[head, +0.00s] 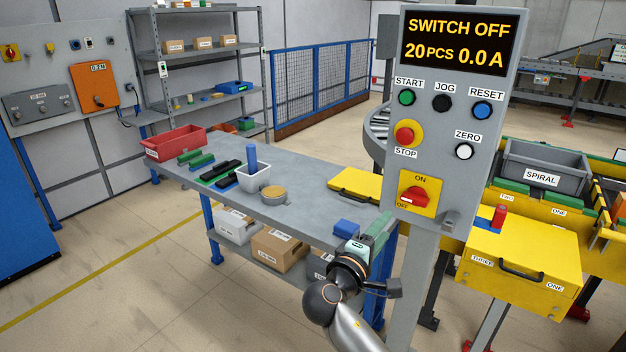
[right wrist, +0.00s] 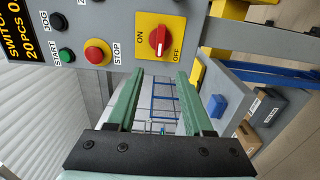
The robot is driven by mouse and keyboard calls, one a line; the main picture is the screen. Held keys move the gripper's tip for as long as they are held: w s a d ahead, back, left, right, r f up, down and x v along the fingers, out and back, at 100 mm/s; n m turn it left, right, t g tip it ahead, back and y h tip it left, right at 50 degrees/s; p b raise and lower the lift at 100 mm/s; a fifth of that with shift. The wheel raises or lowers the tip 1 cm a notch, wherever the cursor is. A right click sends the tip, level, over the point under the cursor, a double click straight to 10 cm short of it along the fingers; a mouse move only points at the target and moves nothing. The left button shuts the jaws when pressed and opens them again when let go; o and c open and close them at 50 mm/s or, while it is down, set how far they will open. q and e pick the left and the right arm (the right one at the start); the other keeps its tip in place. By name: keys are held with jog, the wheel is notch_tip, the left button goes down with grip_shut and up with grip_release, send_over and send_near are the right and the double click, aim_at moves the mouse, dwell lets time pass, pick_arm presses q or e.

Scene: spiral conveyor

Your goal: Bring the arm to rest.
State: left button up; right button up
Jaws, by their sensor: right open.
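My right gripper (head: 374,234) is up in front of the table's near right corner, just left of the control panel's post. In the right wrist view its two green fingers (right wrist: 160,78) are apart with nothing between them. The grey control panel (head: 448,75) stands close by, and its display (head: 460,40) reads "SWITCH OFF 20PCS 0.0 A". The red rotary switch (head: 414,197) on its yellow plate also shows in the right wrist view (right wrist: 159,41), beyond the fingertips; its handle lies about level. My left gripper is not in view.
The grey table (head: 310,180) carries a red bin (head: 173,145), a white tub (head: 254,180) and a blue block (head: 346,228). A yellow box (head: 520,262) and a grey SPIRAL bin (head: 545,160) are at the right. The floor at left is clear.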

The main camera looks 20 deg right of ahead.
jog(key=s+a+f+y, duration=0.2)
jog(key=s+f+y, duration=0.1)
jog(key=f, duration=0.5)
jog(key=s+a+f+n+y, duration=0.1)
jog(key=s+a+f+y, duration=0.2)
jog(key=f, duration=0.5)
jog(key=s+a+f+y, duration=0.1)
jog(key=s+f+y, duration=0.25)
jog(key=f, duration=0.45)
jog(key=s+a+f+m+g+y, duration=0.1)
jog(key=s+a+f+m+y, duration=0.1)
jog(key=s, duration=0.7)
jog(key=s+a+f+m+g+y, duration=0.1)
jog(key=s+a+f+m+y, duration=0.2)
jog(key=s+f, duration=0.4)
jog(key=shift+s+f+m+y, duration=0.15)
jog(key=shift+s+m+y, duration=0.7)
jog(key=shift+s+m, duration=0.25)
